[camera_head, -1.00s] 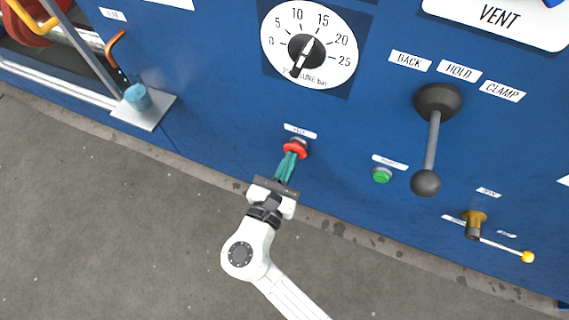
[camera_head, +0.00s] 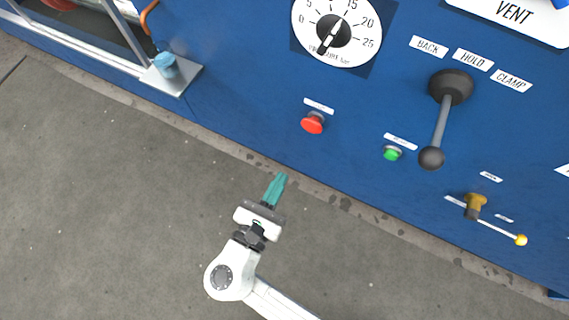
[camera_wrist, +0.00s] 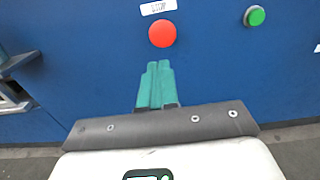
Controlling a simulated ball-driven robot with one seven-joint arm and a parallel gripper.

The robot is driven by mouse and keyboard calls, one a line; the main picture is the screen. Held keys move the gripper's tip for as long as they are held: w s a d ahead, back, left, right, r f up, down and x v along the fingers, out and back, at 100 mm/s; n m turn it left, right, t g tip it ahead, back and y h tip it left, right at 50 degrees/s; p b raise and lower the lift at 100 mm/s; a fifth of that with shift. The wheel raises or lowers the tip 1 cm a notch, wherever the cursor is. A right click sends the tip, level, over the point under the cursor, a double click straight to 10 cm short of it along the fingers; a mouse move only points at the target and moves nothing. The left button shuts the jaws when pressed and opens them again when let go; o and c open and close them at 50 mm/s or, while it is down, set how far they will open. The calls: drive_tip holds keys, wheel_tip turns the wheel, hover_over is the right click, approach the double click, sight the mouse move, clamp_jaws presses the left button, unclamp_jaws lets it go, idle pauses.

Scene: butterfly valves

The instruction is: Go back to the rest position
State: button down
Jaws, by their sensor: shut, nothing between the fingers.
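My gripper (camera_head: 281,178) is shut and empty, its teal fingers together. In the head view it hangs over the grey floor, in front of the blue panel. It also shows in the wrist view (camera_wrist: 158,65), pointing toward the panel below the red button (camera_wrist: 162,33). The red button (camera_head: 313,122) sits on the panel up and to the right of the fingertips, with a clear gap between them in the head view. A small white label is above the button.
The blue panel (camera_head: 240,90) carries a pressure dial (camera_head: 350,45), a green button (camera_head: 392,153), a black-knobbed lever (camera_head: 438,120) and a brass valve with a yellow-tipped handle (camera_head: 500,231). A blue knob (camera_head: 166,65) stands on a metal shelf at left. The grey floor (camera_head: 90,200) is open.

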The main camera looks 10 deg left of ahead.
drive_tip(key=shift+s, duration=0.1)
idle(0.6)
drive_tip(key=w+d+f+m+g+h, duration=0.1)
drive_tip(key=d+f+m+g+h, duration=0.1)
drive_tip(key=d+m+g, duration=0.6)
drive_tip(key=w+d+f+m+g+h, duration=0.15)
drive_tip(key=d+m, duration=0.35)
drive_tip(key=d, duration=0.7)
drive_tip(key=s+d+f+m+g+y, duration=0.4)
drive_tip(key=s+d+m+g+y, duration=0.15)
drive_tip(key=s+d+m, duration=0.5)
drive_tip(key=s+r+m+g+y, duration=0.15)
drive_tip(key=s+m+y, duration=0.3)
drive_tip(key=m, duration=0.55)
wheel_tip(320, 180, up, 27)
drive_tip(key=p, duration=2.6)
drive_tip(key=shift+w+d+n+p, duration=0.15)
drive_tip(key=shift+d+n+p, duration=0.2)
drive_tip(key=shift+n, duration=0.1)
drive_tip(key=shift+t+h, duration=0.25)
